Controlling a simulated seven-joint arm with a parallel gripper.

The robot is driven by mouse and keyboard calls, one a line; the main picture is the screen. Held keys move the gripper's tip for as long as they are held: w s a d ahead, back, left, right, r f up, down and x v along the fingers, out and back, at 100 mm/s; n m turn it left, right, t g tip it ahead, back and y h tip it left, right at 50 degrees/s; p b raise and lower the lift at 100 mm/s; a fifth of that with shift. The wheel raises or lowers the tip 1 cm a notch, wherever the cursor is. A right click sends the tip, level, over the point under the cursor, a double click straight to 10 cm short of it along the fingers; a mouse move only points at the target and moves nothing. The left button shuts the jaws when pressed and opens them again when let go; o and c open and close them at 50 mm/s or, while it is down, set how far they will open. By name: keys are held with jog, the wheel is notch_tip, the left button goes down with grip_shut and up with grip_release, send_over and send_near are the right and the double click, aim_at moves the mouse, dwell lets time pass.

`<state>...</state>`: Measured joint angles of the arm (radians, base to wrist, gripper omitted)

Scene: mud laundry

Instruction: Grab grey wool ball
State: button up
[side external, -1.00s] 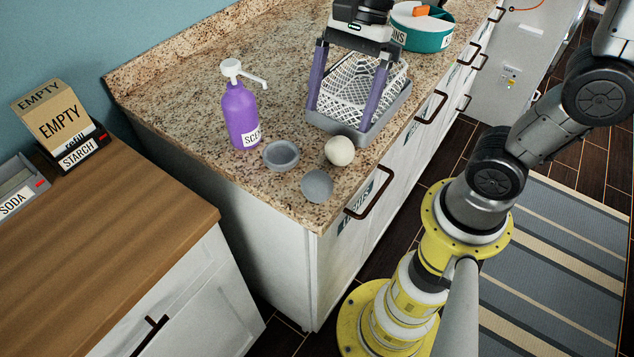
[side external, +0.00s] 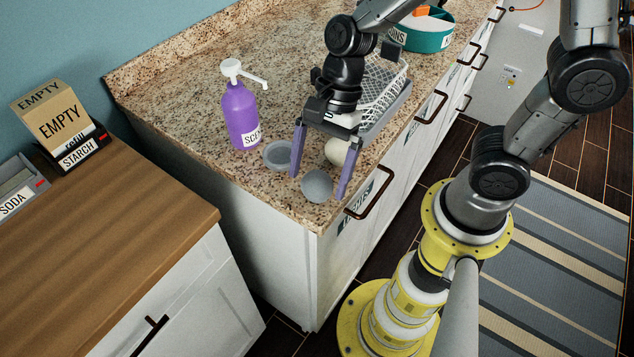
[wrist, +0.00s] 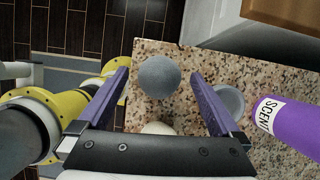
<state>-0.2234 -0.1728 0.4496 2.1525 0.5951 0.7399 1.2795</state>
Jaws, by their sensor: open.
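The grey wool ball (side external: 317,185) sits on the granite counter near its front corner. In the wrist view the grey ball (wrist: 159,76) lies between the lines of the two fingers, near the fingertips. My gripper (side external: 318,187) is open, with one purple finger on each side of the ball in the side view. It also shows open in the wrist view (wrist: 166,82). I cannot tell how far the fingertips are above the counter. Nothing is held.
A cream ball (side external: 336,151) sits just behind the grey one, partly hidden by my gripper. A small grey dish (side external: 279,156) and a purple pump bottle (side external: 240,115) stand to the left. A white basket (side external: 385,85) is behind. The counter edge is close.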

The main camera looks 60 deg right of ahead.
jog(key=shift+x, duration=0.85)
jog(key=shift+c, duration=0.3)
jog(key=c, duration=1.3)
jog(key=shift+r, duration=0.15)
jog(key=shift+c, duration=0.2)
